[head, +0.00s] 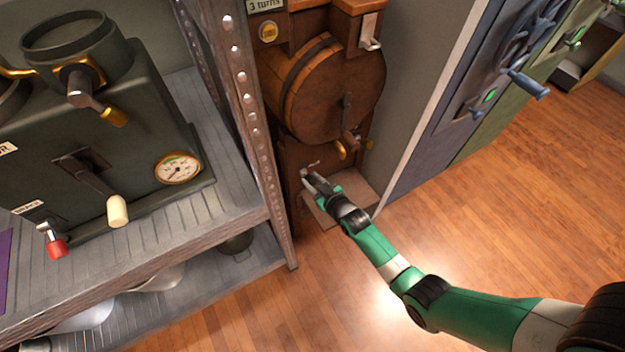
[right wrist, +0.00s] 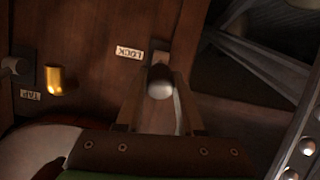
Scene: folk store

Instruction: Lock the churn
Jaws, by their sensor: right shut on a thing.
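The churn (head: 325,88) is a brown wooden barrel with a dark hoop, set in a wooden stand with a crank on its front. My right gripper (head: 309,180) is low at the front of the stand. In the right wrist view my right gripper (right wrist: 158,105) is shut on a pale rounded lock handle (right wrist: 160,88), one finger on each side. An upside-down LOCK label (right wrist: 129,53) is just beside the handle. A brass-tipped tap (right wrist: 55,80) with a TAP label (right wrist: 30,96) is to the left. My left gripper is not in view.
A metal shelf post (head: 246,100) stands close left of the churn. The shelf holds a dark green machine (head: 110,150) with a gauge. A blue cabinet with a wheel (head: 510,45) stands to the right. The wooden floor (head: 450,220) in front is clear.

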